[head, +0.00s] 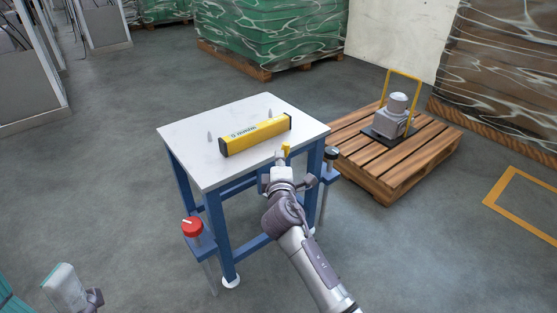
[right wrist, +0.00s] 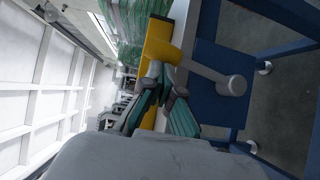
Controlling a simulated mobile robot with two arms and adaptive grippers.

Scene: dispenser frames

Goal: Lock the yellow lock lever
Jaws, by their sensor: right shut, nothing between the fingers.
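The small yellow lock lever (head: 286,149) sticks up at the front right edge of the white table (head: 187,165). My right gripper (head: 280,157) is right beside it in the head view; I cannot tell whether they touch. In the right wrist view the right gripper's fingers (right wrist: 155,88) are shut and empty, close to a yellow surface (right wrist: 158,42).
A long yellow bar (head: 255,135) lies on the tabletop. A red knob (head: 192,227) sits at the table's front left corner, a dark-topped knob (head: 330,153) at its right. A wooden pallet (head: 410,165) with a grey device (head: 392,119) stands to the right.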

